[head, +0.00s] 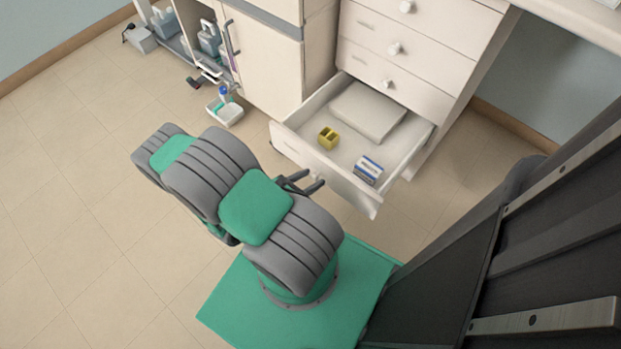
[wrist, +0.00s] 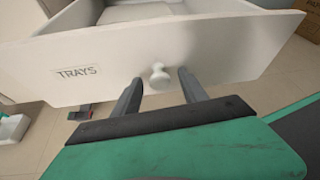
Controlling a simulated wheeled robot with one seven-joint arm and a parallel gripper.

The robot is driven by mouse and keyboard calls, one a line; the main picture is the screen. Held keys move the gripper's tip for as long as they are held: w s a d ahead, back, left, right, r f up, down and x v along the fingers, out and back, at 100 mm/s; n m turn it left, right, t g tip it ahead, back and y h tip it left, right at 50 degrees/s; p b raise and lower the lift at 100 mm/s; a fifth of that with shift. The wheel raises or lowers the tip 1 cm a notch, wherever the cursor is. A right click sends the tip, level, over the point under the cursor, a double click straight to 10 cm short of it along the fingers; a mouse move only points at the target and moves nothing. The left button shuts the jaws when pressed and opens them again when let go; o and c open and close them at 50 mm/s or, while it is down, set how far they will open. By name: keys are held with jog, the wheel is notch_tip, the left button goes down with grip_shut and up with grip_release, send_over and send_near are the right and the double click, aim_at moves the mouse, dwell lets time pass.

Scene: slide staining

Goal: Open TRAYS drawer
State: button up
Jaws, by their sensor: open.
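The TRAYS drawer (head: 400,165) is the bottom drawer of the white cabinet and is pulled out, with its inside in view. Its front (wrist: 215,60) fills the wrist view and carries a label (wrist: 76,72) reading TRAYS. Its round white knob (wrist: 159,75) sits between the two fingers of my gripper (wrist: 160,92). The fingers are open, one on each side of the knob, with gaps on both sides. In the head view my gripper (head: 305,183) is at the outer face of the drawer front.
Inside the drawer lie a white flat block (head: 367,110), a yellow holder (head: 328,138) and a blue-and-white box (head: 369,169). Closed drawers (head: 410,60) are above. A white tray with bottles (head: 224,111) stands on the floor left of the drawer.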

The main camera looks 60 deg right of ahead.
jog(key=p+v, duration=0.1)
jog(key=v, duration=0.6)
jog(key=shift+a+r+p, duration=0.15)
jog(key=shift+a+p, duration=0.2)
jog(key=shift+p, duration=0.05)
jog(key=shift+w, duration=0.15)
